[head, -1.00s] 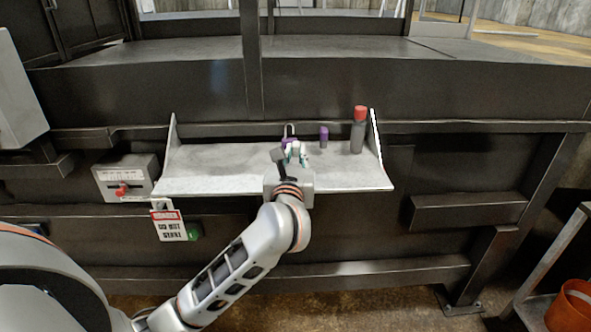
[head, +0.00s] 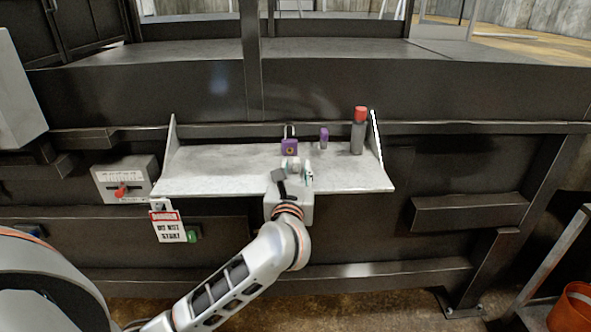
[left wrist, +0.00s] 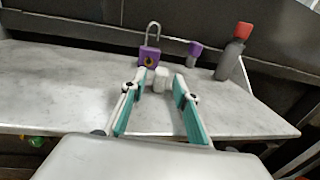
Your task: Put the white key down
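The white key (head: 291,164) is a small white piece on the grey shelf (head: 215,167), in front of the purple padlock (head: 289,147). In the left wrist view the key (left wrist: 161,80) lies between and just beyond the teal-padded fingertips. My left gripper (head: 295,177) is over the shelf's front part. In the left wrist view the gripper (left wrist: 160,82) has its fingers spread, with a gap between the right finger and the key; whether the left finger touches it is unclear. My right gripper is not in view.
A purple-topped grey piece (head: 323,138) and a red-capped grey canister (head: 358,134) stand at the shelf's back right. The shelf's left half is bare. A switch box with a red lever (head: 124,182) and a danger sign (head: 168,227) are at the left below.

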